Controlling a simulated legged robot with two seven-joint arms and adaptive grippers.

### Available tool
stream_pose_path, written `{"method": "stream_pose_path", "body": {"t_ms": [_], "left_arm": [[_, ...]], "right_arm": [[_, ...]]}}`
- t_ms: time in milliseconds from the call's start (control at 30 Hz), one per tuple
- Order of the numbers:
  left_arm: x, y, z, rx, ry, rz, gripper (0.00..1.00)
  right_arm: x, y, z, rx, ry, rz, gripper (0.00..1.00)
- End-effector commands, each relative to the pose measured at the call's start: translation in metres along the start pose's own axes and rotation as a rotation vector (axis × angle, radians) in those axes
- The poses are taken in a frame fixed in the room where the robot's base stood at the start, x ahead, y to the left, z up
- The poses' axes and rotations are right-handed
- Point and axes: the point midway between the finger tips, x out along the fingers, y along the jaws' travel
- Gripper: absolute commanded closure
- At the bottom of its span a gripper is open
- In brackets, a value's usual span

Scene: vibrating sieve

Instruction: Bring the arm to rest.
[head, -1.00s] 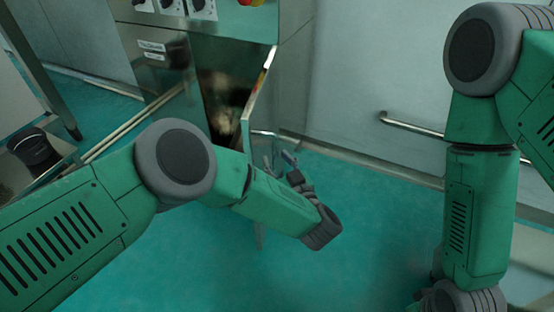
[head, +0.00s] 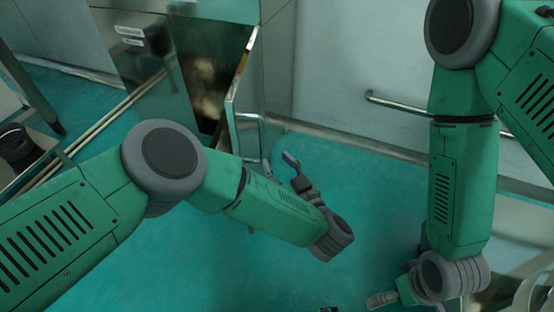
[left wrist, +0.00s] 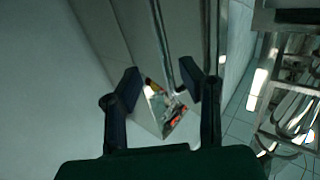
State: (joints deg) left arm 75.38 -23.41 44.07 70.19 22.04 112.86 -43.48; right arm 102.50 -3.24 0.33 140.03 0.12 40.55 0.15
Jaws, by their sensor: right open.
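My left arm comes in from the left in the head view. Its left gripper (head: 292,168) is in the air over the teal floor, just right of the open cabinet door's handle (head: 262,140), and looks apart from it. In the left wrist view its two fingers (left wrist: 160,85) are spread with nothing held between them; a panel with a coloured sticker (left wrist: 168,110) shows beyond. My right arm hangs down at the right. Its right gripper (head: 382,299) is only partly in view at the bottom edge, and it is open.
The steel cabinet door (head: 240,85) stands open, with a dark interior (head: 205,90) behind it. A wall rail (head: 400,108) runs behind my right arm. A black round container (head: 15,145) is at the far left. The teal floor (head: 290,275) between my arms is mostly clear.

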Motion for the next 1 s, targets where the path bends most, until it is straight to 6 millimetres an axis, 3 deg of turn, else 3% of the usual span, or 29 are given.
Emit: {"method": "stream_pose_path", "body": {"t_ms": [367,467,567,667,800,1000], "left_arm": [[0.003,0.000,0.007,0.001,-0.014,0.072,0.66],[0.006,-0.005,0.027,0.016,-0.071,0.230,0.66],[0.003,-0.029,0.063,0.064,-0.207,0.429,0.66],[-0.008,-0.082,0.104,0.138,-0.418,0.571,0.66],[-0.034,-0.179,0.140,0.232,-0.740,0.624,0.66],[-0.082,-0.304,0.146,0.310,-1.119,0.537,0.66]], "right_arm": [[0.001,0.001,-0.001,0.001,0.001,0.000,0.00],[0.001,0.001,-0.001,0.001,0.001,0.000,0.00],[0.001,0.001,-0.001,0.001,0.001,0.000,0.00],[0.001,0.001,-0.001,0.001,0.001,0.000,0.00],[0.001,0.001,-0.001,0.001,0.001,0.000,0.00],[0.001,0.001,-0.001,0.001,0.001,0.000,0.00]]}}
